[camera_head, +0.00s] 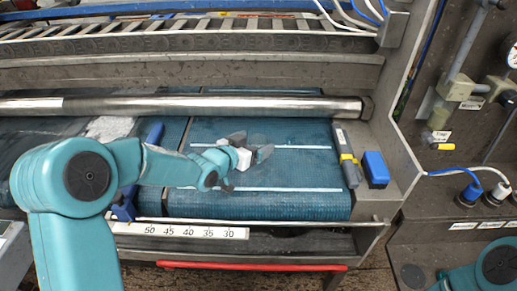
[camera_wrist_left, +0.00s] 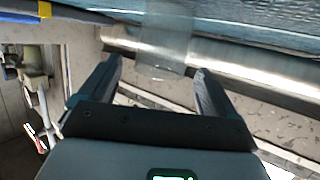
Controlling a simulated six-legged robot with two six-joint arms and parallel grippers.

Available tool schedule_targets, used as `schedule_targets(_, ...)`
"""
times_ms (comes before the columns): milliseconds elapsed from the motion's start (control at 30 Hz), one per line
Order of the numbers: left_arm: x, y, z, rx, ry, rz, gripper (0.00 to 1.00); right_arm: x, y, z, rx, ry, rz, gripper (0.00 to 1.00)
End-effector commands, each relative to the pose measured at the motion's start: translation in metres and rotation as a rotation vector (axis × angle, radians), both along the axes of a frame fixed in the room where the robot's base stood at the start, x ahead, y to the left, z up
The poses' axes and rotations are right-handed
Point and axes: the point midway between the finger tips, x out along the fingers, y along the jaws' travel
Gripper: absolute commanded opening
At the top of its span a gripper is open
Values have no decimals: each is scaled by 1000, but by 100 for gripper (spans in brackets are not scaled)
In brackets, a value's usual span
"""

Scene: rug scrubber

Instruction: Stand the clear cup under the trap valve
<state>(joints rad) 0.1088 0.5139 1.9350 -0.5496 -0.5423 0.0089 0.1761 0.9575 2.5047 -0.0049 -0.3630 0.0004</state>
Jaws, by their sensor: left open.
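The clear cup (camera_head: 258,141) is faint and see-through over the blue belt in the head view. In the left wrist view the clear cup (camera_wrist_left: 165,38) shows beyond and between the fingertips. My left gripper (camera_head: 250,147) is open above the belt, with its fingers near the cup; I cannot tell whether they touch it. Its two dark fingers show apart in the wrist view (camera_wrist_left: 157,75). The trap valve (camera_head: 440,119), a grey fitting with a label and a yellow-tipped handle, is on the right wall panel. My right gripper is out of view.
A steel roller (camera_head: 220,105) runs behind the belt. A blue block (camera_head: 376,169) and a grey-yellow tool (camera_head: 346,158) lie at the belt's right. A ruler rail (camera_head: 180,231) and a red bar (camera_head: 250,266) run along the front. A machine side plate (camera_head: 408,100) stands before the valve panel.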

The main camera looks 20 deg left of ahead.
Motion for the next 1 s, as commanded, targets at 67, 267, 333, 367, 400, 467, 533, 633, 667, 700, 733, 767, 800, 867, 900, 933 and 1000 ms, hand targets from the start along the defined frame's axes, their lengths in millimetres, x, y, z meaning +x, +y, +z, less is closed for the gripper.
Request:
schedule_targets(67,11,-4,-3,0,1,-1,91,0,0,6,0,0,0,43)
schedule_targets(267,25,-8,-9,1,-1,1,91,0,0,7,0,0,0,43)
schedule_targets(333,25,-8,-9,1,-1,1,91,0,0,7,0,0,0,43)
schedule_targets(367,25,-8,-9,1,-1,1,91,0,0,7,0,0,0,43)
schedule_targets(400,25,-8,-9,1,-1,1,91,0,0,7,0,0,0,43)
schedule_targets(467,25,-8,-9,1,-1,1,84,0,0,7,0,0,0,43)
schedule_targets(533,25,-8,-9,1,-1,1,61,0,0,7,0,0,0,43)
schedule_targets(633,25,-8,-9,1,-1,1,34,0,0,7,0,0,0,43)
schedule_targets(667,25,-8,-9,1,-1,1,34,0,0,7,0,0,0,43)
schedule_targets(700,25,-8,-9,1,-1,1,29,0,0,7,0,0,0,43)
schedule_targets(733,25,-8,-9,1,-1,1,29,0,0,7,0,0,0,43)
schedule_targets(767,25,-8,-9,1,-1,1,29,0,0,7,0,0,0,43)
schedule_targets(800,25,-8,-9,1,-1,1,29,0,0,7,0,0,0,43)
schedule_targets(867,25,-8,-9,1,-1,1,29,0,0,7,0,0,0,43)
schedule_targets(900,25,-8,-8,1,-1,1,29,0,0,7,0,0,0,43)
schedule_targets(933,25,-8,-7,1,-2,1,29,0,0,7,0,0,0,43)
schedule_targets(1000,25,-8,-3,1,-2,1,29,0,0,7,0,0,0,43)
